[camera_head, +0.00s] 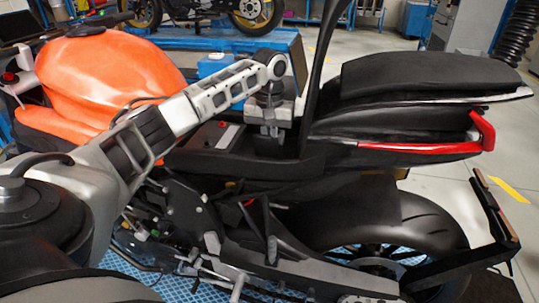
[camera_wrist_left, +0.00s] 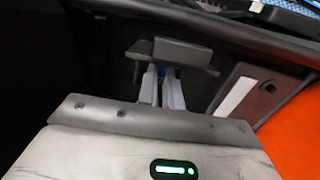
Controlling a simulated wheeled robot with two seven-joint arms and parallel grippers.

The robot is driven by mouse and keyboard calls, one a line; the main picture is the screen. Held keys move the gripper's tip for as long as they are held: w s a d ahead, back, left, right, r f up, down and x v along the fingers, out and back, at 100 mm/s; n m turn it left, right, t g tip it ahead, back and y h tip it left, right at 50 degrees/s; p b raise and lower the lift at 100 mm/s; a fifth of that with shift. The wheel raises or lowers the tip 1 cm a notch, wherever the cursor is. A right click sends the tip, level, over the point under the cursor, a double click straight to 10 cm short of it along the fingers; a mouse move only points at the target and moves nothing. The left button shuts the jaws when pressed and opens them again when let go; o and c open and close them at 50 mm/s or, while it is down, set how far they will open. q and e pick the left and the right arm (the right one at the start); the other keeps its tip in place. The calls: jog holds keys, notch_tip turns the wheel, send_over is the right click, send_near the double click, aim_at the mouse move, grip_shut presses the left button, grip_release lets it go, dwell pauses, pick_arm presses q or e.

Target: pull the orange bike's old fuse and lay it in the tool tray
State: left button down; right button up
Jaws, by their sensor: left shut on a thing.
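The orange bike (camera_head: 110,75) stands across the head view with its seat area open. My left gripper (camera_head: 270,132) points down into the dark bay under the raised tail. I cannot make out the tool tray for certain. My right gripper is out of view.
The black tail and seat (camera_head: 430,80) rise just right of my left gripper. A dark panel with a white strip (camera_wrist_left: 236,96) lies beside the fingers. A blue bench (camera_head: 290,45) with a blue box (camera_head: 215,65) stands behind the bike.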

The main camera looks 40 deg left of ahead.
pick_arm(q)
jog(key=shift+r, duration=1.85)
jog(key=shift+r, duration=0.1)
